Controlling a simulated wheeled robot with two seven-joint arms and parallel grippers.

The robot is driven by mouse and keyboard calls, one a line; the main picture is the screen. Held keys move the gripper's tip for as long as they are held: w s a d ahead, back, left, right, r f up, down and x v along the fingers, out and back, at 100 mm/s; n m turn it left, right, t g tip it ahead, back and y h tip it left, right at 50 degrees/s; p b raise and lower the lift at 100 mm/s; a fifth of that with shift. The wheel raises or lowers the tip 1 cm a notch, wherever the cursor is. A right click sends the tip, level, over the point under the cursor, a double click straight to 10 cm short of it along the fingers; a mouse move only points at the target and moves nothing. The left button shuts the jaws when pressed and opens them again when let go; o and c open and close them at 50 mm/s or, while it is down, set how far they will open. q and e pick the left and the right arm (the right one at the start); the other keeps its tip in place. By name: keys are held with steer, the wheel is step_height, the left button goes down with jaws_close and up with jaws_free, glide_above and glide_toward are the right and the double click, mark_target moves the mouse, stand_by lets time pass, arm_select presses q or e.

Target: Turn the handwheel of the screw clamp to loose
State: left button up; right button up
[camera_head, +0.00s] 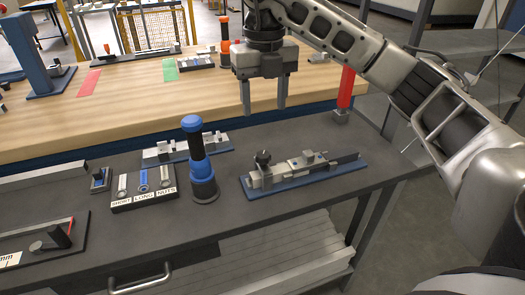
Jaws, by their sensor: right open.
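The screw clamp (308,174) lies on a blue base plate on the dark workbench, right of centre. What looks like its handwheel is a small dark knob (262,158) standing at the left end of the clamp. My right gripper (264,108) points down with its two fingers apart and nothing between them. It hangs above and behind the clamp, apart from it. My right arm comes in from the right edge. My left gripper does not show.
A blue-topped dark cylinder (198,165) stands upright left of the clamp. Beside it is a labelled tray (150,201) with short, long and nuts bins. A red post (346,88) stands at the bench's back right. A wooden table (130,110) lies behind. Bare bench lies in front of the clamp.

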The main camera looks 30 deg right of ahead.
mark_target(263, 155)
step_height(263, 155, down, 12)
steer(key=shift+f, duration=0.25)
steer(key=c, duration=1)
